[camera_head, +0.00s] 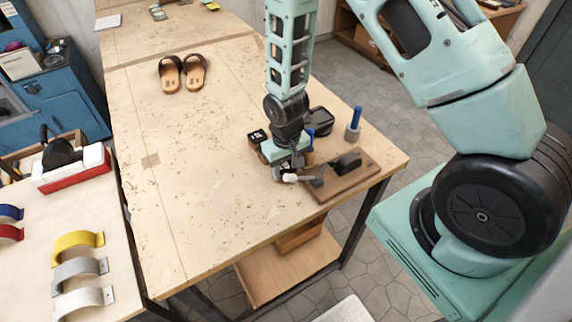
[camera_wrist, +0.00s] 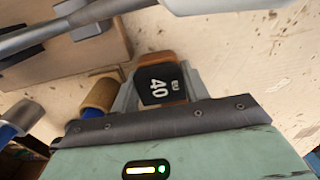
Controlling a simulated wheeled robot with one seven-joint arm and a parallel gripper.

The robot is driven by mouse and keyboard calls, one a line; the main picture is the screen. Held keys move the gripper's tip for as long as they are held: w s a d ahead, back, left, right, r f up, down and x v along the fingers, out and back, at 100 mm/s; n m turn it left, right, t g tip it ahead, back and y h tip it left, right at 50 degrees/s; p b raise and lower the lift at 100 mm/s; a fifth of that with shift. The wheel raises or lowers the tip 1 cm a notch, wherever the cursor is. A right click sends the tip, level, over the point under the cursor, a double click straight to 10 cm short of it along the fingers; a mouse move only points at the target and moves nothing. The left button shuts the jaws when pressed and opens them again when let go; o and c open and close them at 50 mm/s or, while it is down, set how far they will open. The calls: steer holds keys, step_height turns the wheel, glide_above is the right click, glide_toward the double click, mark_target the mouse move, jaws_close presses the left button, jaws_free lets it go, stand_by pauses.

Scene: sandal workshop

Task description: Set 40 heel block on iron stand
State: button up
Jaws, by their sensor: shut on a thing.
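My gripper (camera_head: 281,172) is low over the near right part of the workbench. In the wrist view my gripper (camera_wrist: 158,92) is shut on a block with a black face marked "40" (camera_wrist: 160,86) and brown sides. The block is hidden behind the gripper in the head view. The stand, a brown board (camera_head: 340,182) with a grey metal arm (camera_head: 308,179) and a dark upright piece, is just right of the gripper. Its arm (camera_wrist: 95,12) crosses the top of the wrist view, beyond the block. I cannot tell whether block and stand touch.
A blue-handled tool (camera_head: 354,122) stands behind the stand. A black tray (camera_head: 320,121) and a small dark box (camera_head: 257,136) lie behind the gripper. Sandals (camera_head: 183,73) are farther back. The left and middle of the workbench (camera_head: 200,190) are clear.

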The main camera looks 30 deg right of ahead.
steer(key=shift+f, duration=0.2)
steer(key=o, duration=1.1)
steer(key=shift+c, duration=0.2)
steer(key=shift+r, duration=0.15)
